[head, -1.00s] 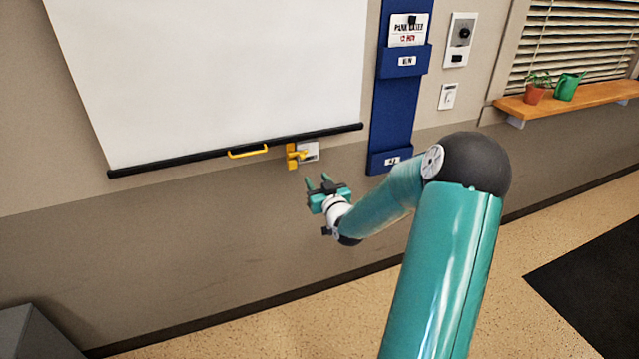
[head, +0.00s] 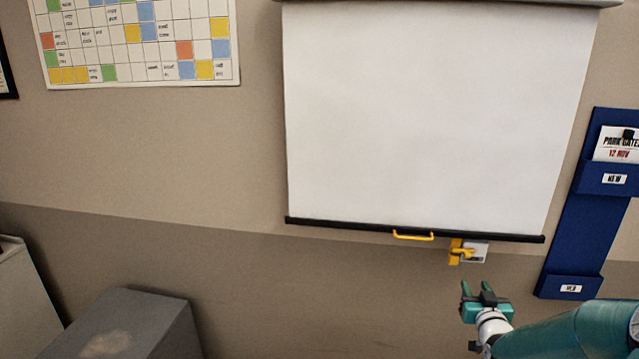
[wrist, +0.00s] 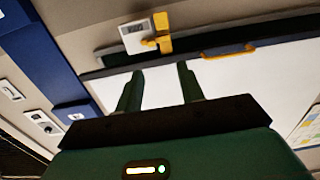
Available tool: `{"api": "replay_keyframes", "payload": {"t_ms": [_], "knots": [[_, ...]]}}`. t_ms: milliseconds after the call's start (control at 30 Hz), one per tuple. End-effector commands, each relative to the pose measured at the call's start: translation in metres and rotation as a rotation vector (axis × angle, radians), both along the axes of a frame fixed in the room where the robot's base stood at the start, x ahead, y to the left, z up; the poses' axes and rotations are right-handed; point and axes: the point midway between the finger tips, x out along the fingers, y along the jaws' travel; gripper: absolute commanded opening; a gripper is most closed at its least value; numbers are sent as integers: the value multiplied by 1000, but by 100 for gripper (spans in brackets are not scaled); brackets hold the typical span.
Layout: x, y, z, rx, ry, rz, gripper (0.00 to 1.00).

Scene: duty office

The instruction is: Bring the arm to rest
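My gripper (head: 478,291) is at the lower right of the head view, in front of the wall and below the pulled-down white screen (head: 430,110). Its two fingers stand apart with nothing between them; they also show apart in the wrist view (wrist: 159,84). My teal arm comes in from the lower right corner. A yellow latch (head: 457,252) on a small pale plate sits just above the fingertips in the picture, and the gripper appears apart from it. The latch also shows in the wrist view (wrist: 160,33).
The screen's bottom bar has a yellow handle (head: 413,236). A blue wall rack (head: 568,235) hangs at the right with a paper in its upper pocket. A grey cabinet (head: 125,325) stands at the lower left. A coloured chart (head: 140,45) hangs upper left.

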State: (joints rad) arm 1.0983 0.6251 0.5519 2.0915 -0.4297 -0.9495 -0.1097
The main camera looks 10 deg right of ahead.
Motion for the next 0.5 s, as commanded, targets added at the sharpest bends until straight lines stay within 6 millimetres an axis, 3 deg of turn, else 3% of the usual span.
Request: {"api": "replay_keyframes", "payload": {"t_ms": [267, 500], "knots": [[1, 79, 29, -73, 287, 75, 38], [-35, 144, 63, -105, 514, 79, 38]]}}
